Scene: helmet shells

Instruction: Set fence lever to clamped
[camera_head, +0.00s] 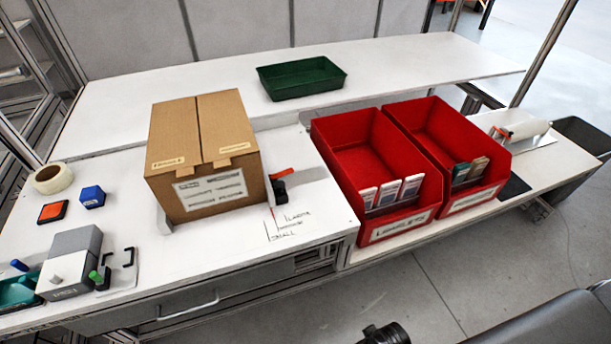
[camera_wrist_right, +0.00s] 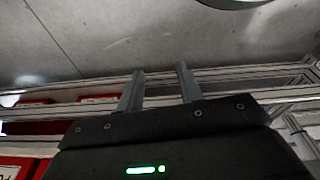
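The fence lever (camera_head: 282,173) has an orange handle on a black mount. It sits on the white bench just right of the cardboard box (camera_head: 203,150), beside a grey metal fence (camera_head: 307,178). Printed labels lie on the bench in front of it; I cannot read the lever's setting with certainty. My right gripper (camera_wrist_right: 160,68) shows in the right wrist view with its two fingers apart and nothing between them. It is away from the lever, which that view does not show. My left gripper is in neither view.
Two red bins (camera_head: 357,160) (camera_head: 437,140) with small packs stand right of the lever. A green tray (camera_head: 301,78) is behind. A grey device (camera_head: 70,262), a tape roll (camera_head: 52,179) and a blue block (camera_head: 92,197) are at left.

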